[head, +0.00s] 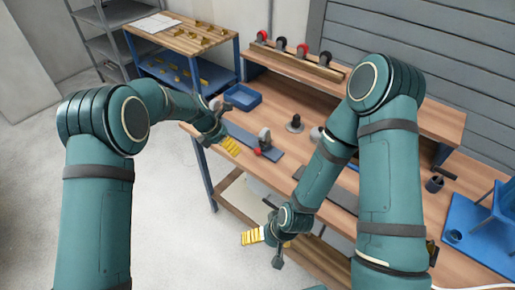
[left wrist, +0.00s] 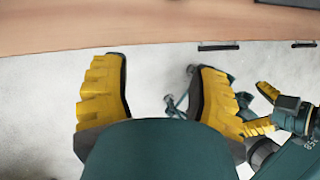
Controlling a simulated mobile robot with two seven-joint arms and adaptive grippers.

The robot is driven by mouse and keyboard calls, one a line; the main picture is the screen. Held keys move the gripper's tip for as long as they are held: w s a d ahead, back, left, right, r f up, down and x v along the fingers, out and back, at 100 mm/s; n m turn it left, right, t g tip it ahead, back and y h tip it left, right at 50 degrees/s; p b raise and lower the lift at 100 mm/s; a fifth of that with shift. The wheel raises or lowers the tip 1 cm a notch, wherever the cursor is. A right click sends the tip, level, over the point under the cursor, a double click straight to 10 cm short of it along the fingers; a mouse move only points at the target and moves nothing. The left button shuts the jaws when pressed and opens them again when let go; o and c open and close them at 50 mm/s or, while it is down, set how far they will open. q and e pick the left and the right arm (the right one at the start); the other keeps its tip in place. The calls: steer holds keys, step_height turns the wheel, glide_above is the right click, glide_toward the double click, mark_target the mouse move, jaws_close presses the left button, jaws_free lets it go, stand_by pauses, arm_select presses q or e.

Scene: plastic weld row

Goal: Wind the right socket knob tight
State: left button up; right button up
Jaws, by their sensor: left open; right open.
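I cannot tell for certain which part is the right socket knob. A grey upright fixture (head: 265,137) with a small red part (head: 257,151) at its foot stands on a dark plate on the workbench. A dark round-based knob-like piece (head: 295,124) stands to its right, and a pale round piece (head: 317,133) is partly hidden by my right arm. My left gripper (head: 231,146) is at the bench's front edge, left of the red part. In the left wrist view it is open and empty (left wrist: 160,72). My right gripper (head: 252,237) is open and low, in front of the bench.
A wooden bench (head: 290,165) has a raised back shelf with several red and black tools (head: 282,43). A blue tray (head: 243,97) lies at its left end. A side table (head: 180,42) with yellow parts stands at the back left. A dark cup (head: 434,184) sits at right.

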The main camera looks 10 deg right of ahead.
arm_select(q)
steer(key=n, duration=0.2)
glide_toward(256, 149)
step_height(256, 149, up, 2)
steer(key=a, duration=0.2)
steer(key=shift+h, duration=0.3)
steer(key=b+x, duration=0.1)
steer(key=x, duration=1.2)
steer(key=shift+d+f+b, duration=0.15)
steer(key=shift+d+b, duration=0.1)
steer(key=shift+b, duration=0.15)
steer(key=shift+s, duration=0.1)
jaws_close()
